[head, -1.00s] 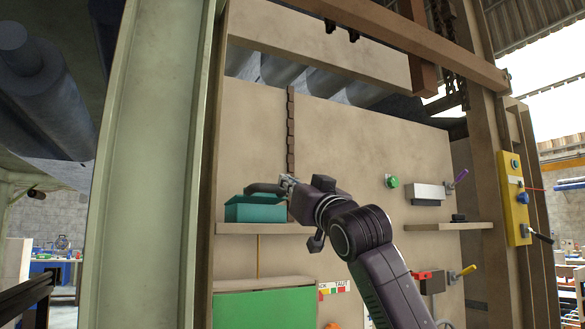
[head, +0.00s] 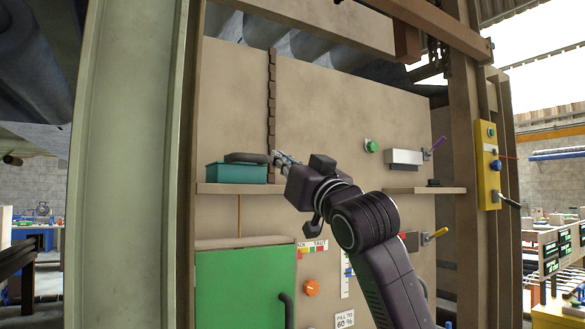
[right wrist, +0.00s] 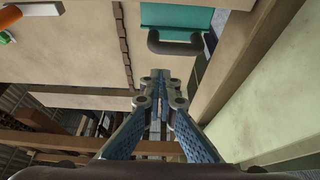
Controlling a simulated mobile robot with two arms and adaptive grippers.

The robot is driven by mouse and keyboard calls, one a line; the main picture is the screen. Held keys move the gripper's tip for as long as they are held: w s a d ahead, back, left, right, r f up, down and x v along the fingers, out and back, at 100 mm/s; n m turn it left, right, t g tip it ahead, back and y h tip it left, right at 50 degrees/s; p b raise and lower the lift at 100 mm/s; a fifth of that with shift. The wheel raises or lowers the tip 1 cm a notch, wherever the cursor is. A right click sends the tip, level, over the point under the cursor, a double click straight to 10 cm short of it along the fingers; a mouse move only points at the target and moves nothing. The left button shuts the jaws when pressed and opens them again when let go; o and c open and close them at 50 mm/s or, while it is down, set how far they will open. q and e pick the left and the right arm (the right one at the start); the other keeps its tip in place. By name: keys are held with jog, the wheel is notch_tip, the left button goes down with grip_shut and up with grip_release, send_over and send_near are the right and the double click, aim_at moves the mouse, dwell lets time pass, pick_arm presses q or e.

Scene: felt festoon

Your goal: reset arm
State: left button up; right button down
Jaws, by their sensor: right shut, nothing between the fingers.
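My right gripper (head: 281,160) is up in front of the tan panel, just right of the teal box in the head view. In the right wrist view its two blue fingers (right wrist: 161,78) are together with nothing between them. The teal box (head: 236,175) sits on the left shelf, with a dark grey handle-like piece (head: 246,157) along its top. The box (right wrist: 160,14) and the dark handle (right wrist: 175,46) also show in the right wrist view, apart from the fingertips. My left gripper is in neither view.
The tan panel (head: 330,110) carries a green button (head: 370,146), a white box (head: 404,157) and an orange knob (head: 311,288). A green door (head: 240,290) is below the shelf (head: 225,188). A pale green post (head: 125,160) stands at left, a yellow switch box (head: 487,165) at right.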

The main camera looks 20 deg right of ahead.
jog(key=v, duration=0.6)
jog(key=w+d+f+m+g+h, duration=0.15)
jog(key=w+f, duration=0.45)
jog(key=f, duration=0.6)
jog(key=w+d+f+g+h, duration=0.1)
jog(key=w+f+g, duration=0.1)
jog(key=w+f, duration=0.65)
jog(key=w+d+f+m+g+h, duration=0.15)
jog(key=w+f, duration=0.25)
jog(key=f, duration=1.1)
jog(key=s+f+n+g, duration=0.1)
jog(key=s+f+g, duration=0.2)
jog(key=f, duration=1.7)
jog(key=s+f+g, duration=0.3)
jog(key=f, duration=1.7)
jog(key=s+f+n+g, duration=0.1)
jog(key=s+f+g, duration=0.5)
jog(key=s+f, duration=2.55)
jog(key=s+f+g, duration=0.1)
jog(key=s+f, duration=0.4)
jog(key=s, duration=0.7)
jog(key=s+a+f+g, duration=0.1)
jog(key=s+f, duration=0.3)
jog(key=s, duration=0.7)
jog(key=s+f+n+g, duration=0.1)
jog(key=s+f, duration=0.4)
jog(key=s, duration=0.7)
jog(key=shift+s+a+f+g, duration=0.3)
jog(key=shift+f+g, duration=0.05)
jog(key=shift+g, duration=0.45)
